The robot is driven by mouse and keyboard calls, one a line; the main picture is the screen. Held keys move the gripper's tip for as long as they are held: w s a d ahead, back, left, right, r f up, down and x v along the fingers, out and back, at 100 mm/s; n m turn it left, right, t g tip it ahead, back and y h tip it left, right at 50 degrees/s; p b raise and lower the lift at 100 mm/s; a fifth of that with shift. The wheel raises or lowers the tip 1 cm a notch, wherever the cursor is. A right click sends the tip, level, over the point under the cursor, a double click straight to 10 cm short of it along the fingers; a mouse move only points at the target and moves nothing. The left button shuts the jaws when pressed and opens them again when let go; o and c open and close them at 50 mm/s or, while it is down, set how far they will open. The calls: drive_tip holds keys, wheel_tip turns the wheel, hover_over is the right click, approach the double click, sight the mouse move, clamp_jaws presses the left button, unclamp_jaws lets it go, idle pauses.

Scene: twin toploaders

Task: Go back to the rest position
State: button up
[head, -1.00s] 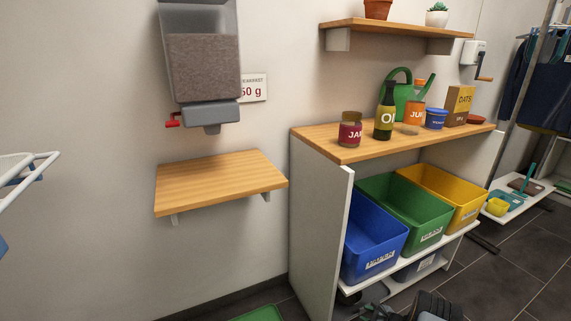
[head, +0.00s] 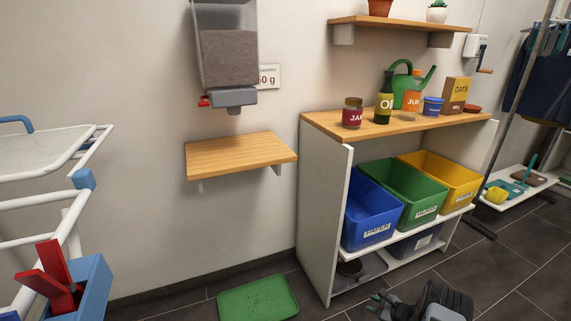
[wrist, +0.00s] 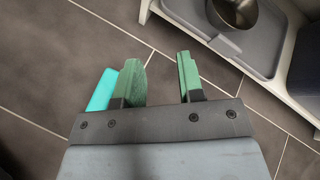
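My gripper (head: 380,305) shows low in the head view, in front of the shelf unit and over the dark tiled floor. In the wrist view my gripper (wrist: 162,85) has its two green fingers well apart, with only floor seen between them. A flat teal piece (wrist: 102,90) shows beside the left finger; I cannot tell what it is or whether it touches the finger.
A shelf unit (head: 325,220) with blue, green and yellow bins stands close ahead. A metal bowl (wrist: 232,12) sits in a grey tray (wrist: 225,45) on its bottom shelf. A green tray (head: 258,300) lies on the floor. A white cart (head: 60,150) stands left.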

drive_tip(key=s+a+r+n+g+p, duration=0.15)
drive_tip(key=a+r+n+p, duration=0.35)
drive_tip(key=r, duration=1)
drive_tip(key=a+r+n+g+p, duration=0.3)
drive_tip(key=r+p, duration=0.3)
drive_tip(key=r, duration=1)
drive_tip(key=s+a+r+n+g+p, duration=0.15)
drive_tip(key=a+r+n+p, duration=0.35)
drive_tip(key=r, duration=1)
drive_tip(key=s+a+r+n+h+p, duration=0.1)
drive_tip(key=s+r+n+h+p, duration=0.1)
drive_tip(key=s+r+p, duration=0.4)
drive_tip(key=s+a+r+n+h+p, duration=0.2)
drive_tip(key=s+r+p, duration=0.5)
drive_tip(key=r, duration=0.9)
drive_tip(key=s+a+r+n+h+p, duration=0.2)
drive_tip(key=s+r+n+p, duration=0.3)
drive_tip(key=s+r, duration=0.5)
drive_tip(key=shift+a+r+n+t+h+p, duration=0.15)
drive_tip(key=shift+r+n+t+h+p, duration=0.15)
drive_tip(key=shift+r+h+p, duration=0.6)
